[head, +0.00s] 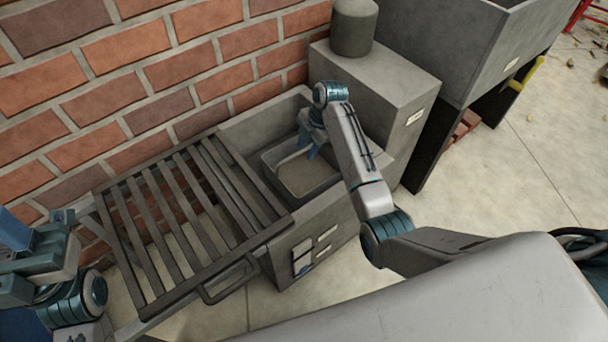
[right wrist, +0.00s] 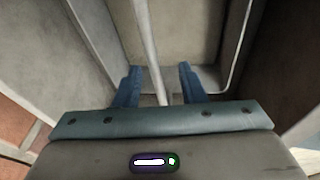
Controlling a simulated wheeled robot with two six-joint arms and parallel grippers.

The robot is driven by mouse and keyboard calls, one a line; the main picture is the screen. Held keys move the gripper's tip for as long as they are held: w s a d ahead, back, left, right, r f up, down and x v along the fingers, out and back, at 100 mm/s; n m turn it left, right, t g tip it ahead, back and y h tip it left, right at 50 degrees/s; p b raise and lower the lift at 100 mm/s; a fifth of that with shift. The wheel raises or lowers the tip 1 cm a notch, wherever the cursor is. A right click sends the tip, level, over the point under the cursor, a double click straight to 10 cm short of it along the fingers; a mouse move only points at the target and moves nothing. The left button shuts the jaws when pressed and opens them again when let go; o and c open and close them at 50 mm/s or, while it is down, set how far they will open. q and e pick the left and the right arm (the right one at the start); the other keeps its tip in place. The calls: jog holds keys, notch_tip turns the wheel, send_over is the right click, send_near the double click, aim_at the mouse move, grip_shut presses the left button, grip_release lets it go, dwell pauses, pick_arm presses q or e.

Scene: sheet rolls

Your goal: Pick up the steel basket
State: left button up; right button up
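The steel basket (head: 318,196) is a grey open box sitting in the recess of a grey counter unit, beside the slatted rack. A light bar, apparently its handle, rises at its left side. My right gripper (head: 309,147) reaches down over the basket's back part. In the right wrist view, my right gripper (right wrist: 160,82) has its two blue fingers apart, with the thin light bar (right wrist: 147,40) running between them and gaps on both sides. The basket's floor (right wrist: 195,35) shows beyond. My left gripper (head: 20,235) is at the left edge, partly cut off, away from the basket.
A slatted metal rack (head: 190,225) with a front handle (head: 230,280) lies left of the recess. A grey block (head: 380,100) carrying a cylinder (head: 354,28) stands to the right. A brick wall (head: 150,75) closes off the back. Open floor (head: 500,180) lies at the right.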

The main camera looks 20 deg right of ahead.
jog(key=b+x, duration=0.1)
jog(key=x, duration=0.3)
jog(key=shift+w+a+f, duration=0.1)
jog(key=shift+w+a, duration=0.05)
jog(key=shift+c, duration=0.5)
grip_shut()
dwell(0.7)
